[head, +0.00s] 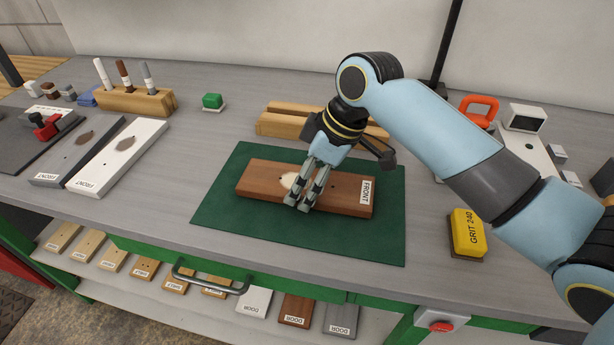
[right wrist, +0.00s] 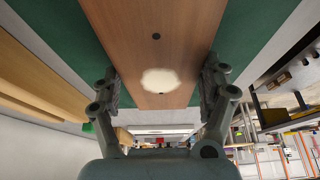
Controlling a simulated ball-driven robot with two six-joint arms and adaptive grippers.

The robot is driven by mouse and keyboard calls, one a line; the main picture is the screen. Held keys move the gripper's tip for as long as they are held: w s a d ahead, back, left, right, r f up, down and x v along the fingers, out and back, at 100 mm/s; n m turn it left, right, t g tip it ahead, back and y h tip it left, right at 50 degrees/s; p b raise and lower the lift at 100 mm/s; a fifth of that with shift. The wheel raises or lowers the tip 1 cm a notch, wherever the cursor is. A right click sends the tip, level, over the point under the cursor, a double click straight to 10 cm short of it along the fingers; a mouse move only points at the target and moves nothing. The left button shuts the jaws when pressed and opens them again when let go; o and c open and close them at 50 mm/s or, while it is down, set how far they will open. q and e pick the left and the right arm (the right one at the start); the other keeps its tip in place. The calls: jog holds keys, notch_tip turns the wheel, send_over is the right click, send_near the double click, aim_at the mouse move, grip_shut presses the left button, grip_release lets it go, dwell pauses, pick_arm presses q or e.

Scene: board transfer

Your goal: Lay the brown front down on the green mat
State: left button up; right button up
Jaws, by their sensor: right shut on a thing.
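The brown front (head: 337,193) is a long wooden board with a FRONT label at its right end, a pale patch and small dark holes. It is level over the middle of the green mat (head: 372,240); I cannot tell whether a thin gap is left under it. My right gripper (head: 303,196) reaches down on it from above, its fingers shut across the board beside the pale patch. In the right wrist view the brown front (right wrist: 150,50) runs between the two fingers, with the green mat (right wrist: 235,40) behind it. My left gripper is not in view.
Wooden rails (head: 275,123) stand behind the mat. A yellow grit block (head: 467,232) is to its right. Grey (head: 80,153) and white (head: 118,152) fronts lie to its left, near a marker holder (head: 140,102). More boards fill the shelf below.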

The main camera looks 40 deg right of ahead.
jog(key=shift+f, duration=0.25)
dwell(0.3)
jog(key=o, duration=1.3)
jog(key=shift+o, duration=0.2)
jog(key=shift+d+r, duration=0.1)
jog(key=shift+r, duration=0.05)
jog(key=v, duration=1.1)
jog(key=shift+r, duration=0.3)
